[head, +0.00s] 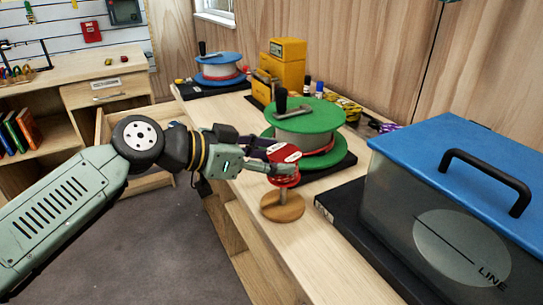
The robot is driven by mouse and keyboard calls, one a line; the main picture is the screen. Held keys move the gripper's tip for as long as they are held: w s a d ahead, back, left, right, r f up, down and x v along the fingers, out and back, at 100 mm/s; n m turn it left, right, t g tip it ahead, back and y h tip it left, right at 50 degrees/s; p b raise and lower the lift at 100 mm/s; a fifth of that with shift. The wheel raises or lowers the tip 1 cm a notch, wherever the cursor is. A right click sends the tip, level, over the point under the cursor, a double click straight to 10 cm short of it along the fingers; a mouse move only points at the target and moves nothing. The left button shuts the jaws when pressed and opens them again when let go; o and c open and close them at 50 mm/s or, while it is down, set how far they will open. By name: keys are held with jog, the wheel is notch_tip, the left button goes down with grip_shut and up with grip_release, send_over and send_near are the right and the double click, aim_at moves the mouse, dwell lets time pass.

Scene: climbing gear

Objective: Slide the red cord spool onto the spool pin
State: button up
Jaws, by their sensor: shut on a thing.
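The spool is held near the table's front edge. The spool pin (282,198) has a short pale post on a round wooden base. The spool is right above the base in the picture and covers the post's upper part. I cannot tell whether the post is inside the spool's hole or behind it.
A large green reel (306,119) stands just behind the spool. A clear box with a blue lid (470,150) fills the right side. A blue reel (219,66) and yellow boxes (287,70) stand farther back. Bare table lies in front of the pin.

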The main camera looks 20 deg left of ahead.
aim_at(269, 176)
jog(key=shift+f, duration=0.15)
jog(key=shift+f+b, duration=0.6)
jog(key=shift+f, duration=0.15)
jog(key=shift+f, duration=0.15)
dwell(0.4)
jog(key=shift+f+b, duration=0.85)
jog(key=shift+f, duration=0.25)
jog(key=o, duration=1.3)
